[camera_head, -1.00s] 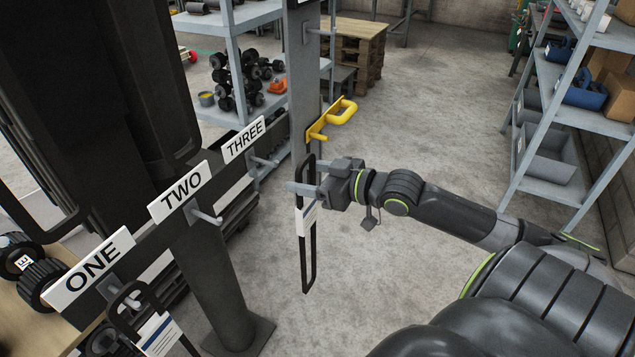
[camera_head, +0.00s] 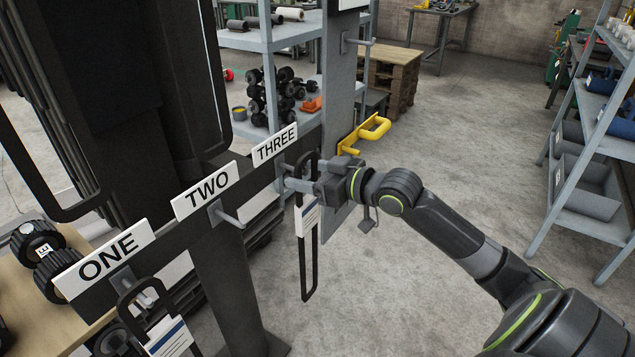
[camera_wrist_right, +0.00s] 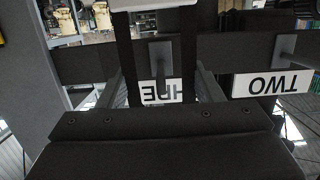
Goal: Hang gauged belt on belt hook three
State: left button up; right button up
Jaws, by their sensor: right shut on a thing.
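A black looped belt with a white tag (camera_head: 309,250) hangs upright from my right gripper (camera_head: 298,184), which is shut on it near its upper end. In the right wrist view, the belt (camera_wrist_right: 137,60) crosses in front of the rail. The sign THREE (camera_head: 275,145) is on the rail just left of the gripper. Its hook (camera_wrist_right: 162,75) shows in the right wrist view beside the belt; in the head view the gripper and belt largely cover it. I cannot tell whether belt and hook touch. My left gripper is not in view.
Hook two (camera_head: 228,216) under the sign TWO (camera_head: 206,190) is empty. Another tagged belt (camera_head: 165,335) hangs below the sign ONE (camera_head: 105,262). A yellow handle (camera_head: 365,133) sticks out right of the post, close to my right wrist. Open floor lies to the right.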

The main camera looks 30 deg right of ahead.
jog(key=shift+r+b+x, duration=0.15)
jog(key=shift+b+x, duration=0.1)
jog(key=shift+x, duration=0.55)
jog(key=shift+r+b+x, duration=0.15)
jog(key=shift+b+x, duration=0.1)
jog(key=shift+x, duration=0.55)
jog(key=shift+p, duration=0.45)
jog(key=shift+f, duration=0.15)
dwell(0.5)
jog(key=shift+f+b, duration=0.85)
jog(key=shift+f, duration=0.6)
jog(key=o, duration=1.2)
jog(key=shift+o, duration=0.2)
jog(key=shift+s, duration=0.1)
